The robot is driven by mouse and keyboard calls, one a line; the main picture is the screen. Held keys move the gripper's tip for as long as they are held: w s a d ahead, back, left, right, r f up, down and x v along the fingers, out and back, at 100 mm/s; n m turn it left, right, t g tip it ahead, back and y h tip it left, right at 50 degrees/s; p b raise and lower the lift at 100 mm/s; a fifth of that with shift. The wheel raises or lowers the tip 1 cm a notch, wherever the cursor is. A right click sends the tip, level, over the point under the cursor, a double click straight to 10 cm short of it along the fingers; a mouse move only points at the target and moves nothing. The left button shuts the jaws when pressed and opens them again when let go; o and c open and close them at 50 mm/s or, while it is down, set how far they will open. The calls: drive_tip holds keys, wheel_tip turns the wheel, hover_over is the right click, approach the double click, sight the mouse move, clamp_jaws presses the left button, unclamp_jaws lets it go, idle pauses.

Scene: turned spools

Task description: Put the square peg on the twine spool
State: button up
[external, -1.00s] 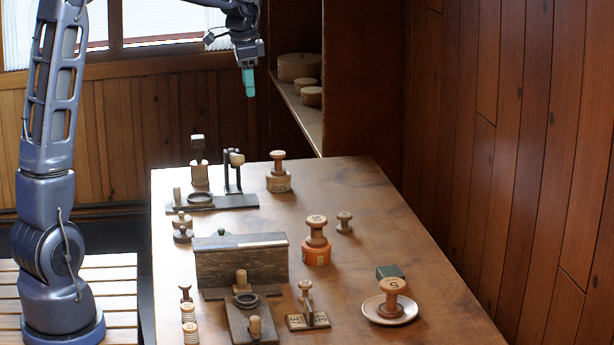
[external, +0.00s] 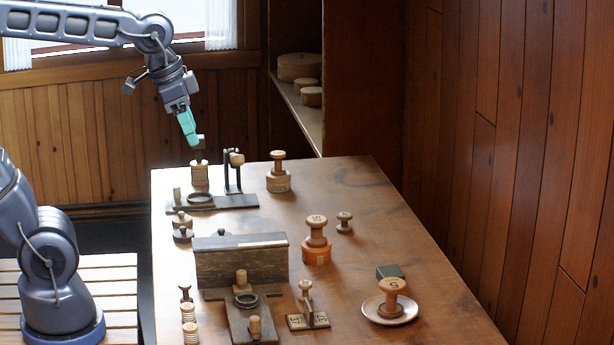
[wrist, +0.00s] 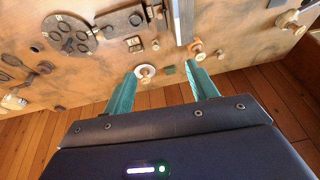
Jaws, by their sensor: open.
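I cannot tell for certain which piece is the square peg. A small block-topped piece (external: 200,141) stands at the back left of the table, above a pale ribbed spool (external: 200,175); whether it rests on it or behind it is unclear. This ribbed spool may be the twine spool, but similar ribbed spools (external: 189,314) stand at the front left. My gripper (external: 191,138) has teal fingers and overlaps the block-topped piece in the external view. In the wrist view my gripper (wrist: 160,80) is open, empty and well above the table.
A long wooden box (external: 240,267) stands mid-table. A dark stand with a ring (external: 228,203) sits at the back. The wrist view shows a dark disc with holes (wrist: 84,24).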

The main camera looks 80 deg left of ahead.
drive_tip(key=s+d+f, duration=0.4)
drive_tip(key=s+d, duration=0.1)
drive_tip(key=s, duration=0.2)
drive_tip(key=shift+s+d+t+h, duration=0.2)
drive_tip(key=shift+s+t+h, duration=0.15)
drive_tip(key=shift+t+h, duration=0.05)
idle(0.8)
